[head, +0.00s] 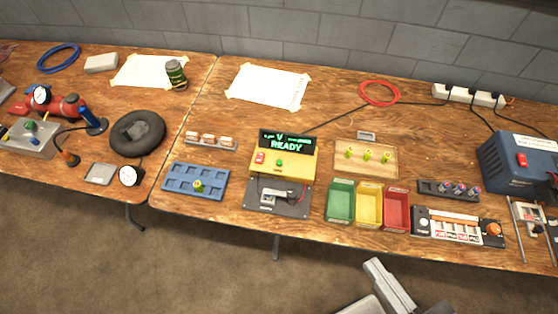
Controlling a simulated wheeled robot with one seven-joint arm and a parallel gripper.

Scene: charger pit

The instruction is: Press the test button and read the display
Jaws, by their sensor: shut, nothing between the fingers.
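A yellow tester box (284,173) stands near the front edge of the right-hand table. Its black display (286,141) sits at the back of the box and shows "V" with "READY" below in green. A green round button (279,162) is on the top face, right of a red rocker switch (260,158). I cannot read a label on either. A dark plate (292,206) with a grey metal fixture (270,197) lies in front of the box. My gripper is not in view; only grey parts of my arm show at the bottom, below the table edge.
Left of the tester is a blue tray (178,184); right are green (341,203), yellow (369,205) and red (396,211) bins. A wooden board (376,172) with several yellow-green pieces lies behind them. A blue unit (512,172) stands far right.

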